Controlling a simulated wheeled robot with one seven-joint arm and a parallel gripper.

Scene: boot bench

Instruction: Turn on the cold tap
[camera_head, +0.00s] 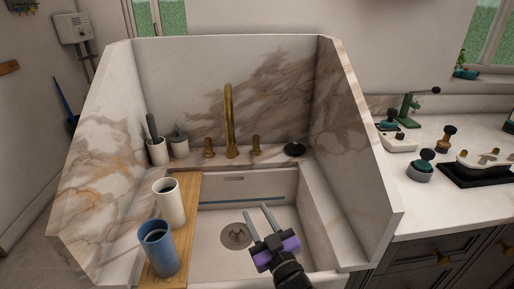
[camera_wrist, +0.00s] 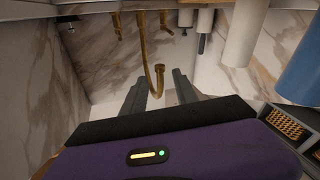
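A brass gooseneck spout (camera_head: 230,120) stands at the back of the sink, with a left brass tap handle (camera_head: 209,147) and a right brass tap handle (camera_head: 256,145). No hot or cold mark is readable. No water shows at the spout. My gripper (camera_head: 257,211) is open and empty over the sink basin, in front of and below the taps, apart from them. The upside-down wrist view shows the spout (camera_wrist: 158,75) beyond my gripper (camera_wrist: 160,78), with the right handle (camera_wrist: 117,25) and left handle (camera_wrist: 163,20) near the top edge.
A wooden board (camera_head: 187,205) across the sink's left side holds a white cup (camera_head: 170,203) and a blue cup (camera_head: 158,250). Marble walls (camera_head: 350,130) enclose the left, back and right. A dark round item (camera_head: 294,149) lies right of the taps. The basin is clear.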

